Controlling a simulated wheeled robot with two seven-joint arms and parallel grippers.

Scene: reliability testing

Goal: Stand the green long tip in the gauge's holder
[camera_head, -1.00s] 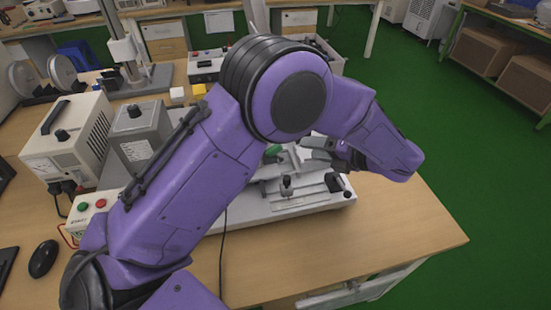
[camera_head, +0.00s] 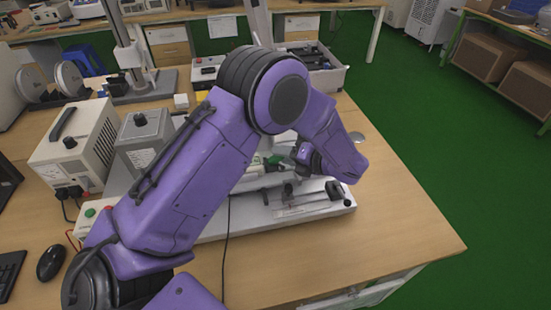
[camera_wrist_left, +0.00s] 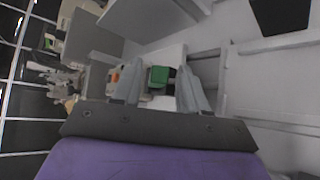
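The green long tip (camera_head: 272,160) shows as a small green piece by my left gripper (camera_head: 283,161) in the head view, over the bench fixture. In the left wrist view the green piece (camera_wrist_left: 159,77) lies between the two fingers of my left gripper (camera_wrist_left: 160,88), which stand apart with a narrow gap on each side of it. The gauge's pale base (camera_head: 318,209) rests on the bench with metal rails and black knobs. My left forearm hides much of it, and I cannot make out the holder. My right gripper is out of view.
A grey box (camera_head: 140,145) and a cream power unit (camera_head: 75,145) stand left of the fixture. A black mouse (camera_head: 51,262) lies at the lower left. A tray (camera_head: 325,80) stands behind my arm. The wooden bench (camera_head: 390,220) is clear at the right.

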